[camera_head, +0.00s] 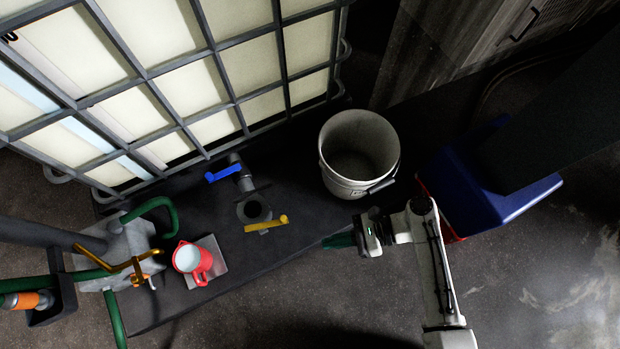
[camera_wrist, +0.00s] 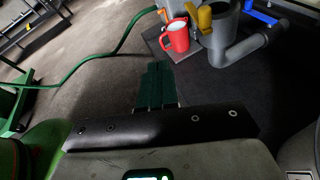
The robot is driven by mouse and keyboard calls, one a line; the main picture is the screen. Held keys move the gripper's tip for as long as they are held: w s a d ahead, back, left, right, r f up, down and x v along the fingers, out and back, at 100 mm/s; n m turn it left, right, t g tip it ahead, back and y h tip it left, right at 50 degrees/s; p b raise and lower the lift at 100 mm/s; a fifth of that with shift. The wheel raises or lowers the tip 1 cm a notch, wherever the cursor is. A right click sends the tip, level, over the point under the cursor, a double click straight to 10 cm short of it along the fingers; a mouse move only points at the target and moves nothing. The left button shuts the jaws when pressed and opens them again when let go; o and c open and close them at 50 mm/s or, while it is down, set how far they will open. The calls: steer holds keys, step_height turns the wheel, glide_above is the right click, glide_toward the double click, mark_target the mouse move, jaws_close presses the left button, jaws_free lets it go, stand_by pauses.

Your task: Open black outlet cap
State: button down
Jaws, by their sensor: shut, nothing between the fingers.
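A grey outlet pipe (camera_head: 254,210) with a dark ring-shaped end runs out from the caged tank (camera_head: 195,75), with a blue valve handle (camera_head: 224,173) and a yellow lever (camera_head: 266,225) on it. The pipe also shows in the wrist view (camera_wrist: 221,38), at the top right. I cannot clearly make out a separate black cap on it. My gripper (camera_head: 331,241) is to the right of the pipe and apart from it. In the wrist view its green fingers (camera_wrist: 156,84) are shut together and hold nothing.
A red jug (camera_head: 203,263) with white contents stands on a small plate left of the pipe. A grey-white bucket (camera_head: 359,153) stands behind my gripper, with a blue bin (camera_head: 480,195) to the right. A green hose (camera_wrist: 112,52) lies on the left. Open floor (camera_head: 300,290) is in front.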

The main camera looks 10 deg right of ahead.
steer(key=w+a+f+m+t+y+b, duration=0.2)
steer(key=w+f+m+t+y+b, duration=0.2)
steer(key=f+m+b, duration=0.4)
steer(key=m+t+y+b, duration=0.1)
steer(key=m+t+b, duration=0.35)
steer(key=m, duration=0.45)
glide_toward(266, 187)
steer(key=s+a, duration=0.1)
steer(key=a, duration=0.3)
steer(key=w, duration=0.1)
steer(key=w+r, duration=0.1)
steer(key=w+b, duration=0.1)
steer(key=shift+a+r, duration=0.15)
steer(key=shift+a, duration=0.2)
steer(key=shift+r+p, duration=0.1)
steer(key=shift+p, duration=0.2)
